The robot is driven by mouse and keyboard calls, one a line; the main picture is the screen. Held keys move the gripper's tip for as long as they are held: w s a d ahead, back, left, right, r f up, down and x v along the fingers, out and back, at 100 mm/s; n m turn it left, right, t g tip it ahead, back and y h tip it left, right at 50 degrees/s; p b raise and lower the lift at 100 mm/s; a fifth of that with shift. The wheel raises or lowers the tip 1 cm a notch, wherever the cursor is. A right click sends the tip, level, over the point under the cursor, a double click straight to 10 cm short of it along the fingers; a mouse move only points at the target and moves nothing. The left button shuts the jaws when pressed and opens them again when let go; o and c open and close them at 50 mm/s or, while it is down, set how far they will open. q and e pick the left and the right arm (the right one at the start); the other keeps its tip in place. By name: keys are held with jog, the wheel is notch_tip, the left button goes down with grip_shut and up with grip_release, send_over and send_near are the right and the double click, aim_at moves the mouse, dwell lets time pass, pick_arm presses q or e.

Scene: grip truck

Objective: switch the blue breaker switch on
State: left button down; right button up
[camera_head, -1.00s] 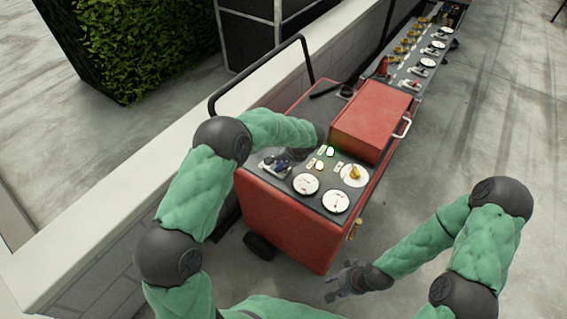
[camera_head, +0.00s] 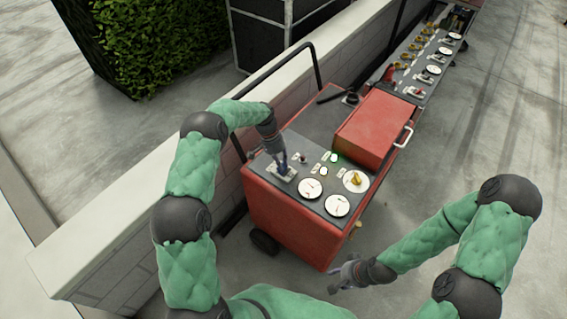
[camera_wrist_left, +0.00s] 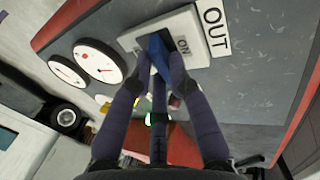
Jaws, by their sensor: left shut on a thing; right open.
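The blue breaker switch (camera_wrist_left: 156,50) sits in a light grey plate (camera_wrist_left: 196,20) marked ON, beside a label reading OUT. In the head view the plate (camera_head: 282,171) is at the left end of the red cart's top panel. My left gripper (camera_head: 283,168) reaches down onto it from above. In the left wrist view the left gripper's fingers (camera_wrist_left: 157,66) are closed around the blue lever and partly hide it. My right gripper (camera_head: 340,280) is open and empty, low in front of the cart, away from the panel.
The red cart (camera_head: 290,225) carries white dials (camera_head: 310,189), a yellow knob (camera_head: 356,179) and a red box (camera_head: 373,130). A black rail (camera_head: 318,65) and a low wall (camera_head: 110,215) run along its left side. A longer panel (camera_head: 430,55) continues behind. Pavement at right is clear.

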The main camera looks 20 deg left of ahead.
pick_arm(q)
jog(key=shift+w+a+f+g+h+b, duration=0.25)
jog(key=shift+a+h+b, duration=0.2)
jog(key=shift+h, duration=0.25)
jog(key=shift+s+r, duration=0.1)
jog(key=shift+s, duration=0.05)
jog(key=c, duration=1.1)
grip_release()
jog(key=shift+c, duration=0.2)
jog(key=shift+d, duration=0.1)
